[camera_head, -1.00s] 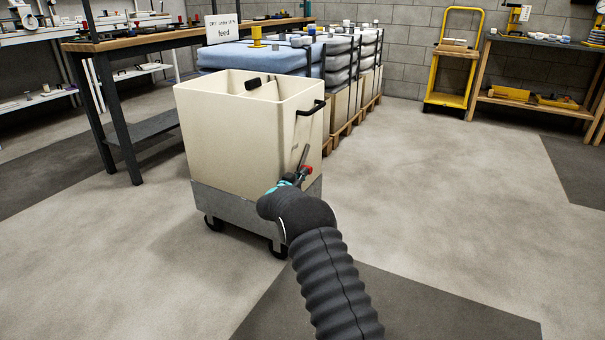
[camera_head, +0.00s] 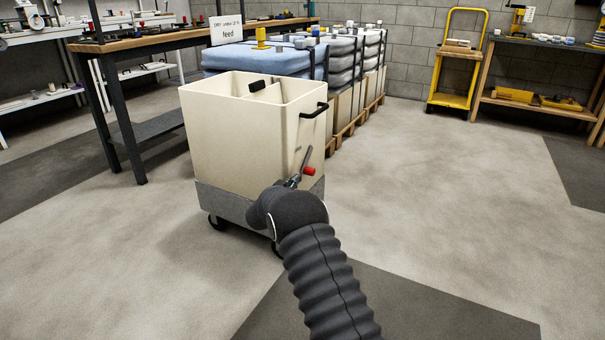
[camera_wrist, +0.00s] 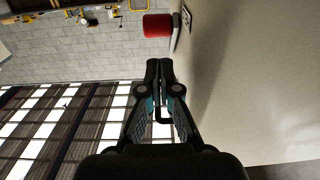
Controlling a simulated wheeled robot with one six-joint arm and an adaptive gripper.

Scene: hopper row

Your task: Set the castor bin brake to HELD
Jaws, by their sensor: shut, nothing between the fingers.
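The castor bin (camera_head: 240,140) is a cream tub on a grey metal base (camera_head: 225,203) with dark castors, standing left of the picture's middle. Its brake lever shows on the bin's right side as a grey bar with a red grip (camera_head: 309,171). In the wrist view the red grip (camera_wrist: 158,26) is near the top, beyond my fingertips and apart from them, beside the bin's wall (camera_wrist: 240,90). My gripper (camera_wrist: 159,68) is shut and empty. In the head view my arm hides most of my gripper and part of the bin's base. A small plate with marks (camera_wrist: 186,18) is cut off.
A black handle (camera_head: 314,110) juts from the bin's upper right side. Palletised sacks (camera_head: 270,58) and a workbench (camera_head: 140,45) stand behind it. A yellow trolley (camera_head: 452,100) is farther back. The floor to the right is clear.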

